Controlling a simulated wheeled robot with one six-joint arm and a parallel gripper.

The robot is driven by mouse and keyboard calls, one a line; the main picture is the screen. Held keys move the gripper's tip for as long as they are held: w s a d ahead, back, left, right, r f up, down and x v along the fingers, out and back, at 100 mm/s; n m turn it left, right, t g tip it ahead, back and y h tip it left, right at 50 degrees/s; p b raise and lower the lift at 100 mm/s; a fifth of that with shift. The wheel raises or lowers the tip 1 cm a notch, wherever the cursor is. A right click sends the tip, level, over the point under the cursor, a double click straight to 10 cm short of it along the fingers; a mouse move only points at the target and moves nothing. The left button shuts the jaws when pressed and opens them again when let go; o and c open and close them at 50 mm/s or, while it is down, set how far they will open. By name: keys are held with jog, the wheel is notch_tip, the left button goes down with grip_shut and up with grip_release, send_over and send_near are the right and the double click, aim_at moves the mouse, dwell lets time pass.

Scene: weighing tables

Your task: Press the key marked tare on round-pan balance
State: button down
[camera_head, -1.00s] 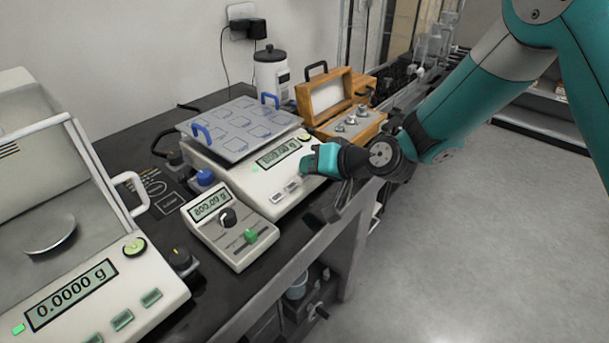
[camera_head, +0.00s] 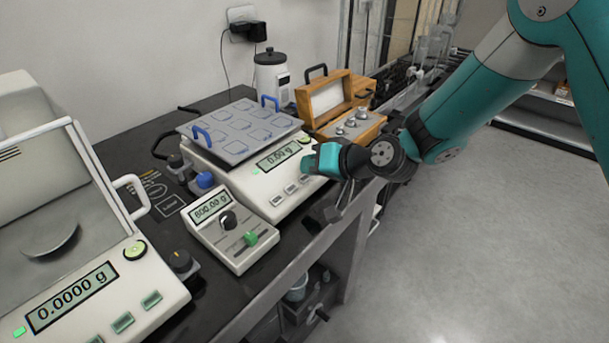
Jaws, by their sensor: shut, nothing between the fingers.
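The middle balance (camera_head: 262,192) carries a grey plate (camera_head: 238,150) with blue handles; the pan under it is hidden. Its display (camera_head: 277,157) reads about 0.00 g. Several small keys (camera_head: 291,189) line its front; their markings are too small to read. My gripper (camera_head: 308,163) is shut and empty, at the right end of this front panel, close above the keys; contact cannot be told. The left balance (camera_head: 150,287) has a round metal pan (camera_head: 52,240) inside a clear shield. Its display (camera_head: 72,297) reads 0.0000 g, with green keys (camera_head: 123,322) below it.
A small box with a knob and green switch (camera_head: 233,235) stands before the middle balance, its display showing a reading. A wooden weight case (camera_head: 325,97) and white bottle (camera_head: 270,77) stand behind. The table's front edge (camera_head: 290,262) runs below; the floor at right is clear.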

jog(key=shift+r, duration=0.2)
jog(key=shift+s+d+r+p, duration=0.2)
jog(key=shift+r+p, duration=0.25)
jog(key=shift+r, duration=0.3)
jog(key=shift+s+d+r+p, duration=0.2)
jog(key=shift+r+p, duration=0.3)
jog(key=shift+r, duration=0.3)
jog(key=shift+s+d+r+p, duration=0.1)
jog(key=shift+d+r+p, duration=0.1)
jog(key=shift+r+p, duration=0.4)
jog(key=shift+r, duration=0.15)
jog(key=s+d+r+n+g+h+p, duration=0.2)
jog(key=s+d+r+n+g, duration=0.1)
jog(key=s+r, duration=0.7)
jog(key=s+d+r+g+h+p, duration=0.1)
jog(key=s+d+r+g+h, duration=0.1)
jog(key=s+d, duration=0.3)
jog(key=s+d+r+n+g+h+p, duration=0.1)
jog(key=s+d, duration=0.5)
jog(key=s, duration=0.7)
notch_tip(320, 180, up, 3)
jog(key=shift+f+g+h, duration=0.2)
jog(key=shift+g+h, duration=0.2)
jog(key=shift+h, duration=0.3)
